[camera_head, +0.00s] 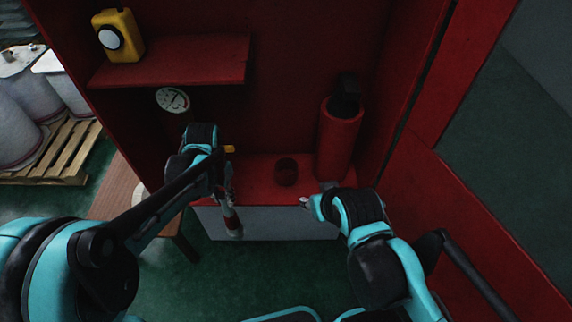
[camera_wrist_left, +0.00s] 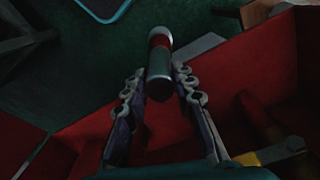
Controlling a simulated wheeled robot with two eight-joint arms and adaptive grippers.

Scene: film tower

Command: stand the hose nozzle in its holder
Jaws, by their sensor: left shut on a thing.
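The hose nozzle (camera_head: 232,222) is a slim piece with a red band and pale metal ends. My left gripper (camera_head: 229,190) is shut on it, and it hangs roughly upright in front of the red shelf's front edge. In the left wrist view the nozzle (camera_wrist_left: 160,55) sits between the two fingers (camera_wrist_left: 158,85). A short dark red round cup (camera_head: 286,172), which looks like the holder, stands on the lower shelf, right of the nozzle and apart from it. My right gripper (camera_head: 306,202) is near the shelf's front edge; its jaw state is unclear.
A red cylinder with a black top (camera_head: 338,140) stands right of the cup. A gauge (camera_head: 173,99) is on the left below an upper shelf (camera_head: 180,65) carrying a yellow device (camera_head: 118,36). A wooden table (camera_head: 112,200) is at left. Red cabinet walls bound both sides.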

